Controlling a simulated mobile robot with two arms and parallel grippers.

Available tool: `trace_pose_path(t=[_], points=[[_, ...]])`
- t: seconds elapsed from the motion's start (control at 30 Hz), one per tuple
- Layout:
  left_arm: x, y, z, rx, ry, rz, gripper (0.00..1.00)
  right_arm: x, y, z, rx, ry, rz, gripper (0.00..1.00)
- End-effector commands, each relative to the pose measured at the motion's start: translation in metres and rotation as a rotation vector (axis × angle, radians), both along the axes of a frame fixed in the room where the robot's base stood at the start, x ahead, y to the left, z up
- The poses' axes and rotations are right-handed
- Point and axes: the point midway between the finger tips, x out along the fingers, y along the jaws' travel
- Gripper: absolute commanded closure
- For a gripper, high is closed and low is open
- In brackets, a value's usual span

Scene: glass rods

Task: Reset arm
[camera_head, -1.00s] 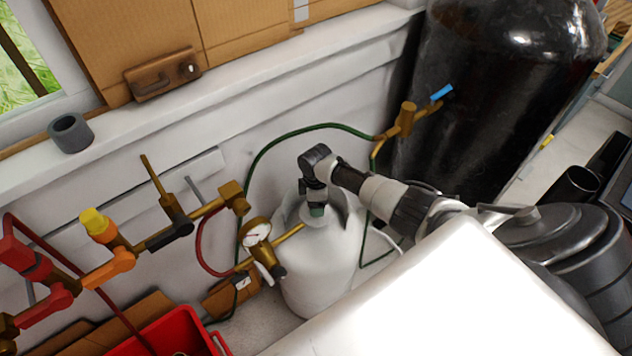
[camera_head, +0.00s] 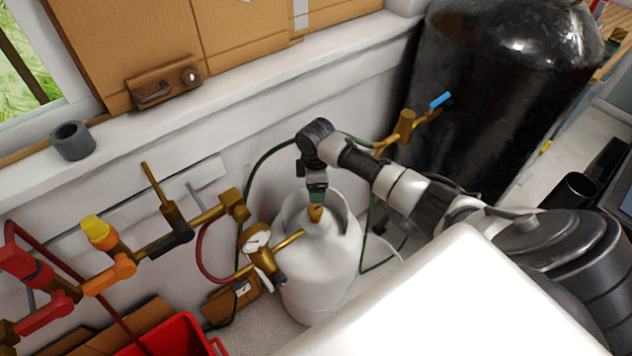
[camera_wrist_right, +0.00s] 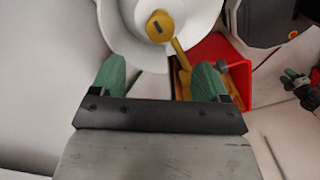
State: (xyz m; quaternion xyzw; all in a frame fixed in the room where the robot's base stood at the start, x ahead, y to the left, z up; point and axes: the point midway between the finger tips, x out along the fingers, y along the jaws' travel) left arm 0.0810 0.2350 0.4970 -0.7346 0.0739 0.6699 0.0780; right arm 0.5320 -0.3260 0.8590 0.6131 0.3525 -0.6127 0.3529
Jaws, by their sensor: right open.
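My right arm comes in from the right in the head view. Its gripper (camera_head: 317,197) points down just above the brass valve (camera_head: 315,213) on top of the white gas cylinder (camera_head: 318,265). In the right wrist view the green fingertips of the gripper (camera_wrist_right: 160,82) stand wide apart with nothing between them. The valve (camera_wrist_right: 160,27) and the white cylinder's collar (camera_wrist_right: 135,15) lie ahead of the fingers, apart from them.
A pressure gauge (camera_head: 257,240) and brass pipework with an orange valve handle (camera_head: 110,272) stand at the left. A red bin (camera_head: 170,338) is at the bottom. A tall black tank (camera_head: 500,90) stands at the back right. A white wall is close behind the cylinder.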

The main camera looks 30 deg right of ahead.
Motion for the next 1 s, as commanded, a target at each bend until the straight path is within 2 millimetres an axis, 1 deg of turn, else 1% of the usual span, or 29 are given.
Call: trace_pose_path(t=[0.17, 0.57, 0.67, 0.77, 0.83, 0.87, 0.9, 0.97, 1.0], points=[[0.0, 0.0, 0.0, 0.0, 0.0, 0.0, 0.57, 0.0, 0.0, 0.006, -0.001, -0.001, -0.001, 0.24], [0.0, 0.0, 0.0, 0.0, 0.0, 0.0, 0.57, 0.0, 0.0, 0.005, -0.001, -0.001, -0.001, 0.24], [0.0, 0.0, 0.0, 0.0, 0.0, 0.0, 0.57, -0.002, 0.003, 0.003, 0.001, -0.001, -0.001, 0.24], [0.0, 0.0, 0.0, 0.0, 0.0, 0.0, 0.57, -0.014, 0.018, -0.005, 0.009, -0.004, -0.001, 0.24], [0.0, 0.0, 0.0, 0.0, 0.0, 0.0, 0.57, -0.03, 0.039, -0.014, 0.021, -0.013, -0.01, 0.24], [0.0, 0.0, 0.0, 0.0, 0.0, 0.0, 0.57, -0.04, 0.05, -0.019, 0.027, -0.019, -0.017, 0.24], [0.0, 0.0, 0.0, 0.0, 0.0, 0.0, 0.57, -0.055, 0.065, -0.023, 0.039, -0.03, -0.033, 0.24], [0.0, 0.0, 0.0, 0.0, 0.0, 0.0, 0.57, -0.08, 0.088, -0.028, 0.061, -0.05, -0.071, 0.24], [0.0, 0.0, 0.0, 0.0, 0.0, 0.0, 0.57, -0.096, 0.101, -0.029, 0.075, -0.066, -0.105, 0.24]])
